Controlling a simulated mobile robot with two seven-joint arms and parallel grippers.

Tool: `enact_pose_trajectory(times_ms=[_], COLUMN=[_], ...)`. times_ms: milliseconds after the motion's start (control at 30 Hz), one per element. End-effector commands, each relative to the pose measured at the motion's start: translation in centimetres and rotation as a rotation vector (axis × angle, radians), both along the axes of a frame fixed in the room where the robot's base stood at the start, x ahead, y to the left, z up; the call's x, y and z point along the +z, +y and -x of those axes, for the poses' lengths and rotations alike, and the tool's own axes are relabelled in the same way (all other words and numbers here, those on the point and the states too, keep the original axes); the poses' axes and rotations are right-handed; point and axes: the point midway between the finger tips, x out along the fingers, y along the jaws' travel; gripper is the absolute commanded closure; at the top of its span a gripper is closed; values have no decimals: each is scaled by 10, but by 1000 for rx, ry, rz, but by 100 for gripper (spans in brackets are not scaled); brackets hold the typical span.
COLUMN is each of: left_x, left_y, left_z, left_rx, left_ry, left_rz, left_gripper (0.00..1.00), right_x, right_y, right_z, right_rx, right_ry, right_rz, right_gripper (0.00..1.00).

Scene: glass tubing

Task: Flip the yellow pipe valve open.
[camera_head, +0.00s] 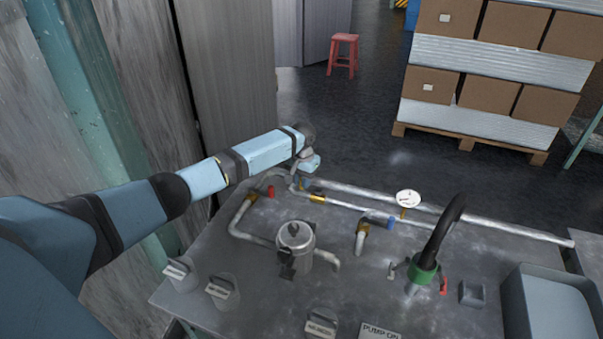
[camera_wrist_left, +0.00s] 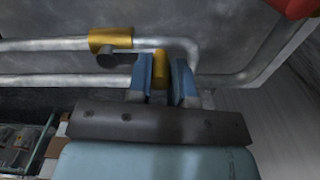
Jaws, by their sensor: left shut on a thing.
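The yellow pipe valve's handle (camera_wrist_left: 160,64) stands between the two blue fingers of my left gripper (camera_wrist_left: 161,74) in the left wrist view. The gripper is shut on it. Just left of it, a yellow fitting (camera_wrist_left: 110,40) sits on the grey pipe. The yellow fitting (camera_head: 317,198) is close by. The fingertips are mostly hidden there by the wrist. My right gripper is in neither view.
The metal table (camera_head: 200,322) carries pipes, a silver canister (camera_head: 295,238), a white gauge (camera_head: 408,199), a black hose (camera_head: 446,228) with a green collar and a grey bin (camera_head: 510,300).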

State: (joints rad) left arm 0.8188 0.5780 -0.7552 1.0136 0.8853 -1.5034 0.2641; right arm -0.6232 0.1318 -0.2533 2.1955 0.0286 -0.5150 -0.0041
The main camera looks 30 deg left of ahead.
Motion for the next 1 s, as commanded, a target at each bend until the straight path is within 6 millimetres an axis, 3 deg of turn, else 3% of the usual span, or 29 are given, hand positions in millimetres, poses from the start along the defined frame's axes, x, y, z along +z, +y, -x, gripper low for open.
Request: enact_pose_trajectory(times_ms=[367,400,500,833,1000], left_x=[0,0,0,3,27], left_y=[1,1,1,1,1], left_z=[-3,-3,-3,-2,-3], left_rx=[-41,-41,-40,-40,-40], left_ry=[-2,-2,-2,-1,-4], left_rz=[0,0,0,0,1], left_gripper=[100,78,55,55,55], right_x=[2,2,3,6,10], right_y=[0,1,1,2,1], right_z=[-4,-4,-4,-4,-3], right_rx=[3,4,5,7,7], right_ry=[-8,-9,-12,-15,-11], right_rz=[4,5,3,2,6], right_gripper=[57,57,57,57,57])
